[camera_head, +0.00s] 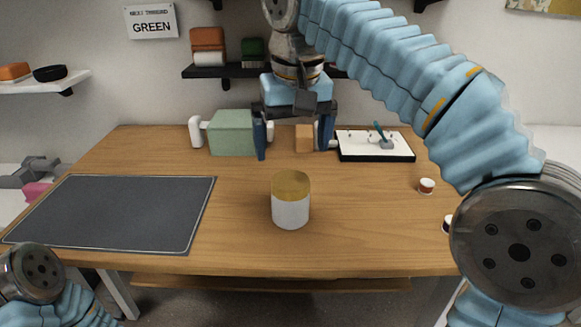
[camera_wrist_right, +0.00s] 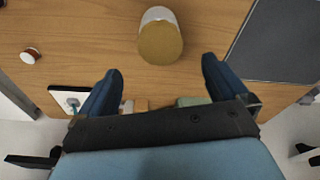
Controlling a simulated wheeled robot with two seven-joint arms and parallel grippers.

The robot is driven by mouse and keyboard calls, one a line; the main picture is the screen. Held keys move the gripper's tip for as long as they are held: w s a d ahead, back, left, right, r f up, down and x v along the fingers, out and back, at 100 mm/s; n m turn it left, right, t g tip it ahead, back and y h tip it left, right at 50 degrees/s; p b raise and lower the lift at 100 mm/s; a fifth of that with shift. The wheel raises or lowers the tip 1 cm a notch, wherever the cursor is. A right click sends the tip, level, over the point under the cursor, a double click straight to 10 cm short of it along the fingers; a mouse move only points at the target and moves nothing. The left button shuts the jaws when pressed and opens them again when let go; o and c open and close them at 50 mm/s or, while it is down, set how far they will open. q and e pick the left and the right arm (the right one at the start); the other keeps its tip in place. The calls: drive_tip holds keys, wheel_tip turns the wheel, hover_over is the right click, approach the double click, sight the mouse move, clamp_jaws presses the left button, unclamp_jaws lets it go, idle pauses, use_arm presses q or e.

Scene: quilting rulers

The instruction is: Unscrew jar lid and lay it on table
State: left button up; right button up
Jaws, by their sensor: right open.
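A white jar (camera_head: 290,213) with a gold-brown lid (camera_head: 291,184) stands upright near the middle of the wooden table (camera_head: 240,240). The lid sits on top of the jar. In the right wrist view the lid (camera_wrist_right: 160,43) faces the camera, with part of the white jar (camera_wrist_right: 159,14) behind it. My right gripper (camera_head: 292,150) is open and empty, above the table and behind the jar in the head view. Its two dark fingers (camera_wrist_right: 159,75) are apart, with the lid beyond their tips. My left arm shows at the lower left of the head view, but its gripper is out of view.
A dark grey mat (camera_head: 115,212) lies on the left. A small red-and-white jar (camera_head: 426,186) is at the right. The table around the jar is clear.

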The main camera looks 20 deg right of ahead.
sight(290, 180)
drive_tip(key=f, duration=0.5)
drive_tip(key=w+f, duration=0.1)
drive_tip(key=f, duration=0.1)
drive_tip(key=shift+f, duration=0.35)
